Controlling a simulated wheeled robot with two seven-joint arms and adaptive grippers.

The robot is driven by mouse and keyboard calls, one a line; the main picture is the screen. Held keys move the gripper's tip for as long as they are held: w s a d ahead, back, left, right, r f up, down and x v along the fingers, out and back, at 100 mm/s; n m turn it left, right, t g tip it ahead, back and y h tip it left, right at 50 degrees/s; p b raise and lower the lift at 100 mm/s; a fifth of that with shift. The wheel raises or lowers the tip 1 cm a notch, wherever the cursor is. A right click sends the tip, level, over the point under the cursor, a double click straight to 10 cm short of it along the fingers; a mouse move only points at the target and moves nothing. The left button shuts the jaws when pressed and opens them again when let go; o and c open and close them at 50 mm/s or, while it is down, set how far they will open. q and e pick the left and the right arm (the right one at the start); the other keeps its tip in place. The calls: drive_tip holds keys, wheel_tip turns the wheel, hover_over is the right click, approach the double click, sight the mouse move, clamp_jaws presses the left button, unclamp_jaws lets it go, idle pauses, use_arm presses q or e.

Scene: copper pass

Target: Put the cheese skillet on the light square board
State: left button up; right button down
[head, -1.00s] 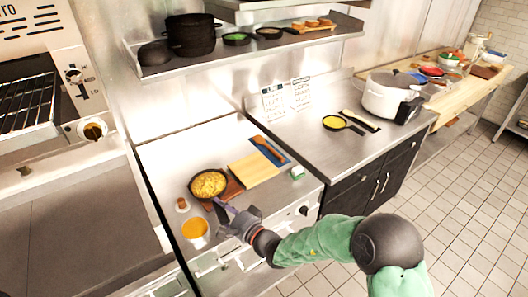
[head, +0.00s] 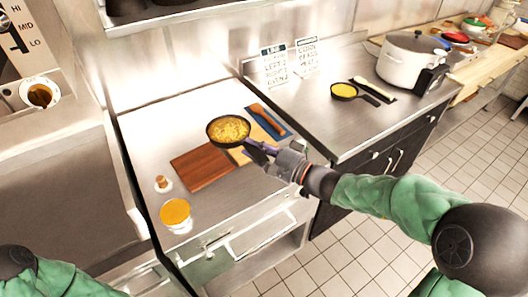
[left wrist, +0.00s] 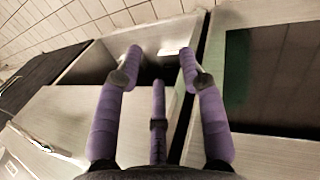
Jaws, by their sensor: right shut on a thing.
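The cheese skillet (head: 229,130), a black pan of yellow shredded food, is over the light square board (head: 238,157). It hides much of the board; I cannot tell whether it touches it. My right gripper (head: 258,150) is shut on the skillet's handle at the pan's lower right. My left gripper (left wrist: 160,60) shows only in the left wrist view, with its purple fingers apart and nothing between them, over an open drawer or compartment.
A bare dark wooden board (head: 203,166) lies left of the light board. A blue mat (head: 268,122) with a wooden utensil lies behind. An orange-filled cup (head: 176,214) and small corked jar (head: 163,184) stand at the left front. Another small pan (head: 344,90) sits on the right counter.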

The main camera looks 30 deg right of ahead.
drive_tip(key=w+d+f+b, duration=0.1)
drive_tip(key=w+d+f, duration=0.1)
drive_tip(key=d+f, duration=0.1)
drive_tip(key=w+d+f+b, duration=0.2)
drive_tip(key=f, duration=0.2)
drive_tip(key=w+d+f+b, duration=0.2)
drive_tip(key=d+f, duration=0.1)
drive_tip(key=f, duration=0.1)
drive_tip(key=shift+w+d+f, duration=0.3)
drive_tip(key=shift+w+d, duration=0.05)
drive_tip(key=shift+r, duration=0.1)
drive_tip(key=c, duration=1)
unclamp_jaws()
drive_tip(key=p+v, duration=0.2)
drive_tip(key=v, duration=1)
drive_tip(key=shift+s+p, duration=0.1)
drive_tip(key=shift+p, duration=0.3)
